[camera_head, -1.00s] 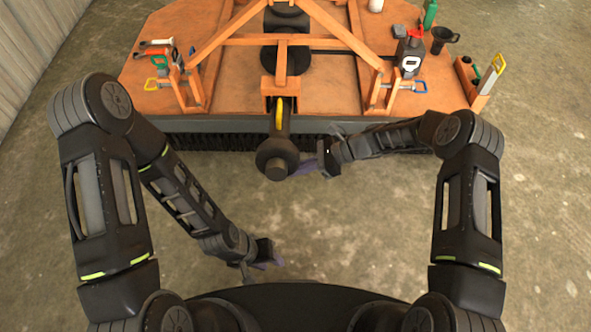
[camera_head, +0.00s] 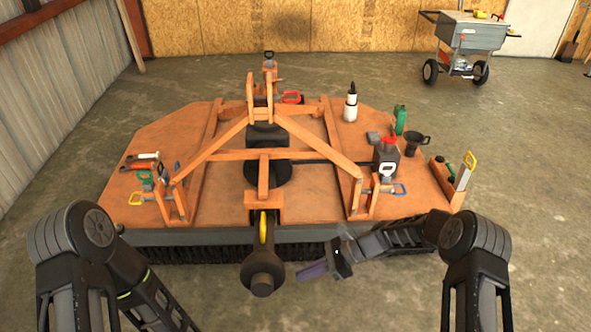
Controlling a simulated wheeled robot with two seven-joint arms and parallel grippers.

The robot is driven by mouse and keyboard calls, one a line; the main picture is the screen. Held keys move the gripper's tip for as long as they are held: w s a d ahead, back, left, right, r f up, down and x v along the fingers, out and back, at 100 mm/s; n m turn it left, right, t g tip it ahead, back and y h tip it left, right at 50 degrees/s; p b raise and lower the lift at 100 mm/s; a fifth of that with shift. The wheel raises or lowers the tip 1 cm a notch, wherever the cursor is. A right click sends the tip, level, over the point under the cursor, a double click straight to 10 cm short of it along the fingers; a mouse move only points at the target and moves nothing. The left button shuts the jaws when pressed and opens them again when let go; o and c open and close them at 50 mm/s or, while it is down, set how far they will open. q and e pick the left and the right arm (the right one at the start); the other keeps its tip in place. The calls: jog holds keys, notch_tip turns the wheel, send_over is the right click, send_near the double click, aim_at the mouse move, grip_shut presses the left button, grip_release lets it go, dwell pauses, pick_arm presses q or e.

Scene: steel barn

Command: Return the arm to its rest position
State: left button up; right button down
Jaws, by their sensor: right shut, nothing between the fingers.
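My right arm (camera_head: 405,235) reaches in from the right, its forearm stretched to the left in front of the orange mower deck. My right gripper (camera_head: 312,271) is shut and empty. It hangs just right of the black round end of the mower's driveshaft (camera_head: 262,272), apart from it in the picture. My left arm (camera_head: 75,245) is at the lower left, folded downward. Its gripper is below the bottom edge of the view.
The orange mower deck (camera_head: 225,190) fills the middle, with an A-frame (camera_head: 265,155) on top. On its right stand a dark jug (camera_head: 386,158), a white bottle (camera_head: 350,105), a green bottle (camera_head: 400,120) and a funnel (camera_head: 416,144). A grey cart (camera_head: 470,35) stands behind. Concrete floor (camera_head: 535,200) lies clear at right.

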jog(key=s+d+f+n+t+h+p, duration=0.1)
jog(key=s+d+f+n+h+p, duration=0.25)
jog(key=s+f+n+h, duration=0.45)
jog(key=s+a+r+n+p, duration=0.1)
jog(key=s+r+n+p, duration=0.2)
jog(key=s, duration=0.6)
jog(key=s+a+r+n+p, duration=0.1)
jog(key=s+r+n+p, duration=0.2)
jog(key=s+r+n, duration=0.3)
jog(key=s, duration=0.3)
jog(key=shift+s+r+t+y, duration=0.2)
jog(key=shift+s+t+y, duration=0.1)
jog(key=shift+s+t, duration=0.1)
